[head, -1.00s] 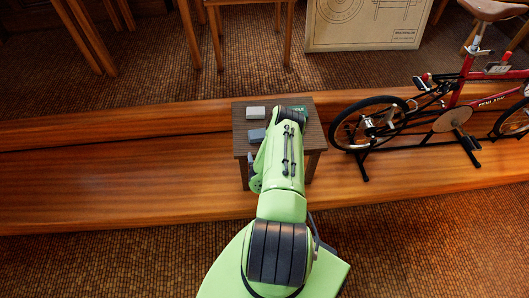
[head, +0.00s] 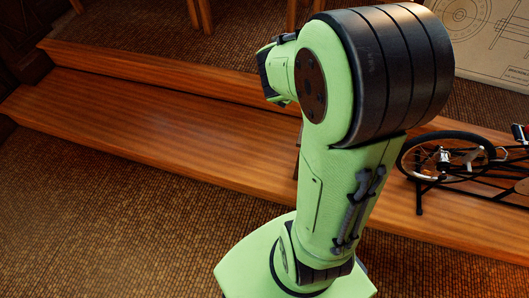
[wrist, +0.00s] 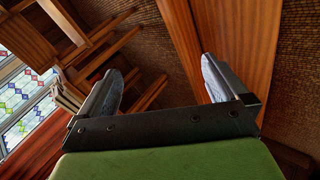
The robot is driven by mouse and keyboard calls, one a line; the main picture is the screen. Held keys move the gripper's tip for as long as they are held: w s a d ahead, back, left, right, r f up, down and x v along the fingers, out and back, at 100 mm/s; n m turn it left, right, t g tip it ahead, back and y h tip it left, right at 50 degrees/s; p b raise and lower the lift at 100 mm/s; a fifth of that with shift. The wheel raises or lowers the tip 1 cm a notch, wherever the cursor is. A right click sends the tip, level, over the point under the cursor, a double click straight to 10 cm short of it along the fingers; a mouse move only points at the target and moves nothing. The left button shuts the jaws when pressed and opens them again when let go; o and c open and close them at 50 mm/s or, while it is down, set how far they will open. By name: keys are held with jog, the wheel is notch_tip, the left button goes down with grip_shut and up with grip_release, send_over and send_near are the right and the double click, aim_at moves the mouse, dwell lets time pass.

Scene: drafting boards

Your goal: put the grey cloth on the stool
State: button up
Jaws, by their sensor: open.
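My gripper (wrist: 163,85) is open in the wrist view, with two grey-blue finger pads apart and nothing between them. In the head view my raised green arm fills the middle, and the gripper's fingers cannot be made out. I see no grey cloth in either current view. The small dark wooden stand from the earlier head frame, perhaps the stool, is now hidden behind my arm or nearly so.
A long wooden step (head: 150,115) crosses the head view, with open brown floor (head: 100,220) in front. A bicycle (head: 445,160) on a stand is at the right. The wrist view shows wooden furniture legs (wrist: 105,45) and a coloured window (wrist: 22,85).

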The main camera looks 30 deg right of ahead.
jog(key=s+a+r+m+y, duration=0.3)
jog(key=s+a, duration=0.6)
jog(key=s+a+r+m+g+y, duration=0.1)
jog(key=s+a+r+m+y, duration=0.1)
jog(key=s+a, duration=0.7)
jog(key=shift+a+r+m+y, duration=0.4)
jog(key=shift+a+r+y, duration=0.15)
jog(key=shift+y, duration=0.15)
